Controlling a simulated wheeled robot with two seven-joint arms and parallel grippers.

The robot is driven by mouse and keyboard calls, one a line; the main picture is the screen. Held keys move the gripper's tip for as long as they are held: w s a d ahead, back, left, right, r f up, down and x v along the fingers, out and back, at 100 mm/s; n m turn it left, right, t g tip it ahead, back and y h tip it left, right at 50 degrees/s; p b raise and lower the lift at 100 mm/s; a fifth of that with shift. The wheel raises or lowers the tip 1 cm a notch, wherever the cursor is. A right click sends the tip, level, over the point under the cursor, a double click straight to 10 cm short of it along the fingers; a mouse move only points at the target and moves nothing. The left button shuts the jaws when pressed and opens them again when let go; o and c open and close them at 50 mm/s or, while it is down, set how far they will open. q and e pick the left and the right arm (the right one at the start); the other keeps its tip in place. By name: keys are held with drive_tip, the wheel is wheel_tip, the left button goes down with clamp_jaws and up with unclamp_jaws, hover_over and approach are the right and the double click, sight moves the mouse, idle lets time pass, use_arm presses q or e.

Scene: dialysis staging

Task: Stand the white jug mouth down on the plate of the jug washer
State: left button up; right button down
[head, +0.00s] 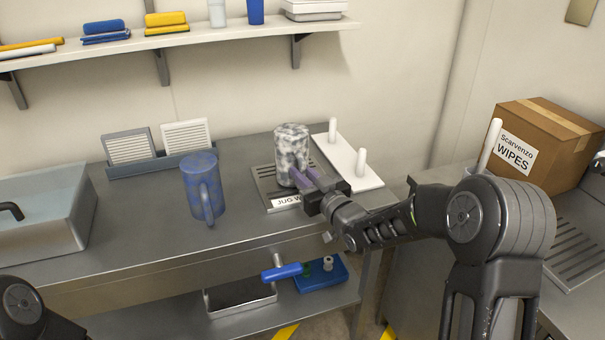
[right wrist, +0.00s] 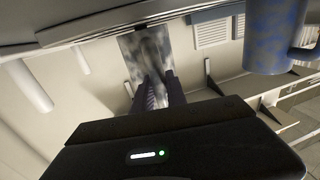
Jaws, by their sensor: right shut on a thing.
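The white jug, mottled with grey (head: 291,147), stands about upright at the jug washer plate (head: 263,178), a slotted metal plate with a label at its front. It also shows in the right wrist view (right wrist: 150,48). My right gripper (head: 303,178) is shut on the jug at its near, lower side; the fingers hide that part. I cannot tell for certain whether the jug's mouth faces down, or whether it touches the plate. Of my left arm only a link shows at the lower left; its gripper is out of view.
A blue jug (head: 203,186) stands on the counter left of the washer. A white board with pegs (head: 347,163) lies right of it. A rack with white panels (head: 160,163) is behind, a sink (head: 45,215) far left, and a cardboard box (head: 545,145) at right.

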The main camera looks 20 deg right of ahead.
drive_tip(key=shift+f+b, duration=0.4)
drive_tip(key=shift+b, duration=0.05)
drive_tip(key=c, duration=1.3)
unclamp_jaws()
drive_tip(key=shift+o, duration=0.2)
drive_tip(key=shift+b+v, duration=0.3)
drive_tip(key=shift+v, duration=3.65)
